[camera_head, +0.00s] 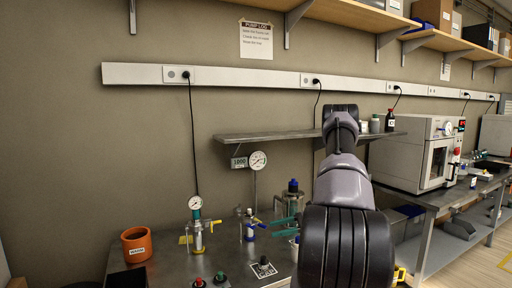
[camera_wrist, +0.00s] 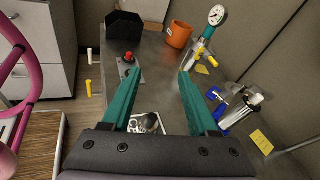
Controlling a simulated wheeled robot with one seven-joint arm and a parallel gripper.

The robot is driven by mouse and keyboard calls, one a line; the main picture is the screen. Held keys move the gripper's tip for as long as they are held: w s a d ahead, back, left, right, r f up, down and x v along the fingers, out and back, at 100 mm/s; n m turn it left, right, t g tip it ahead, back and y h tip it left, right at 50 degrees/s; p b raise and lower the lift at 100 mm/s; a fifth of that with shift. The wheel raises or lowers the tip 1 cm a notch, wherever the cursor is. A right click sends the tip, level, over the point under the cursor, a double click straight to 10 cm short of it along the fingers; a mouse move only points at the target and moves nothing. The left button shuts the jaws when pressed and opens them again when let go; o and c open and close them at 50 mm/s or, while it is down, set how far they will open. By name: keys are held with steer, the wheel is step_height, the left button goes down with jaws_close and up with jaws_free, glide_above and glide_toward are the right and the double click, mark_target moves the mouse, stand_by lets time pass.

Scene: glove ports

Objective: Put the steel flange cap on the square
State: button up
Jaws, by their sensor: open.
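My gripper (camera_wrist: 157,82) has two teal fingers, spread wide with nothing between the tips. In the head view its teal fingers (camera_head: 286,226) show left of my arm, in front of a glass vessel. A white square (camera_wrist: 137,127) marked with dark print lies on the bench, low between the fingers in the wrist view. It also shows in the head view (camera_head: 267,272), with lettering that seems to read CAP. A rounded dark-grey metallic piece (camera_wrist: 151,122), seemingly the steel flange cap, appears on the square. It also shows small in the head view (camera_head: 263,261). Its exact seating cannot be told.
Vessels with a gauge (camera_head: 197,225) and blue and yellow handles (camera_head: 248,228) stand along the wall side. An orange pot (camera_head: 137,245) and a black bin (camera_wrist: 125,25) are at the far end. A red knob (camera_wrist: 128,57) rises from a plate. A shelf (camera_head: 290,135) overhangs the bench.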

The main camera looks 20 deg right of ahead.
steer(key=s+a+r+n+g+h, duration=0.3)
steer(key=a+r+n, duration=0.3)
steer(key=r, duration=0.6)
steer(key=s+a+r+n+g+h, duration=0.25)
steer(key=a+r, duration=0.45)
steer(key=r, duration=0.6)
steer(key=s+a+r+n+t+h, duration=0.3)
steer(key=s+r, duration=0.3)
steer(key=s, duration=0.2)
steer(key=s+a+r+n+t+h, duration=0.3)
steer(key=s+r+n+t, duration=0.1)
steer(key=s+r, duration=0.3)
steer(key=shift+s+a+r+h, duration=0.25)
steer(key=shift+s+h, duration=0.1)
steer(key=shift+s, duration=0.85)
